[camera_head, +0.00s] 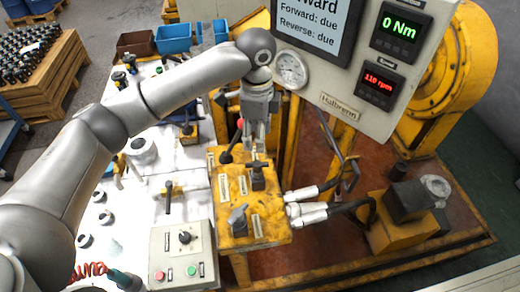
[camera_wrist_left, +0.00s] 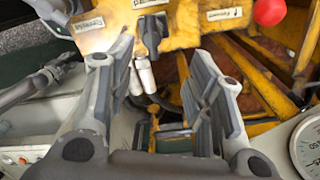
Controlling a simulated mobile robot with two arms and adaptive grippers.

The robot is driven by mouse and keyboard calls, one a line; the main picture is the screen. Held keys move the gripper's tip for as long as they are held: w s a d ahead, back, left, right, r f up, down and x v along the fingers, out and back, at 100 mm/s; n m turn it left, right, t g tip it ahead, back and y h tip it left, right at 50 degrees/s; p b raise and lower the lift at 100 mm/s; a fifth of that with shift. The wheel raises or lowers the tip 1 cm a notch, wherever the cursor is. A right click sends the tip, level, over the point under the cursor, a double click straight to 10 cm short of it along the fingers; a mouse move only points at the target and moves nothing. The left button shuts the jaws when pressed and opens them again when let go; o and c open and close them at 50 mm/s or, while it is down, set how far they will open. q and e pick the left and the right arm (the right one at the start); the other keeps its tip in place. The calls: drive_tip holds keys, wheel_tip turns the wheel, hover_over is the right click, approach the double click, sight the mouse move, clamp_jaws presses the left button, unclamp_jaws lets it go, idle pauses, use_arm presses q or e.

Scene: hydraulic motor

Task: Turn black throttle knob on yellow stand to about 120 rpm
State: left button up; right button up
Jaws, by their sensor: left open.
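The yellow stand (camera_head: 226,228) is in the middle of the head view. The black throttle knob (camera_head: 257,177) stands on its top, and a grey knob (camera_head: 238,220) is nearer the front. The black knob also shows in the left wrist view (camera_wrist_left: 152,32), between and beyond the fingers. My left gripper (camera_head: 256,143) points down above the back of the stand, open and empty, apart from the black knob. In the left wrist view its two fingers (camera_wrist_left: 160,66) are spread wide. A red speed readout (camera_head: 379,87) appears to say 110 rpm. My right gripper is not in view.
A lever with a red ball (camera_wrist_left: 269,12) stands close to the gripper. The display panel (camera_head: 345,112) with a round gauge (camera_head: 291,70) is behind it. Hose fittings (camera_head: 305,213) stick out right of the stand. A control box (camera_head: 182,255) with buttons is at front left.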

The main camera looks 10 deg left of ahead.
sight(257, 163)
use_arm(q)
drive_tip(key=shift+s+f+p, duration=0.4)
drive_tip(key=shift+s+f, duration=0.45)
drive_tip(key=shift+s, duration=0.1)
wheel_tip(257, 163, down, 3)
drive_tip(key=shift+f+p, duration=0.2)
drive_tip(key=shift+p, duration=0.3)
drive_tip(key=f, duration=0.3)
drive_tip(key=shift+w+p, duration=0.3)
drive_tip(key=shift+w, duration=0.1)
drive_tip(key=shift+s+f, duration=0.1)
drive_tip(key=shift+f, duration=0.75)
drive_tip(key=shift+c, duration=2.5)
drive_tip(key=c, duration=0.5)
clamp_jaws()
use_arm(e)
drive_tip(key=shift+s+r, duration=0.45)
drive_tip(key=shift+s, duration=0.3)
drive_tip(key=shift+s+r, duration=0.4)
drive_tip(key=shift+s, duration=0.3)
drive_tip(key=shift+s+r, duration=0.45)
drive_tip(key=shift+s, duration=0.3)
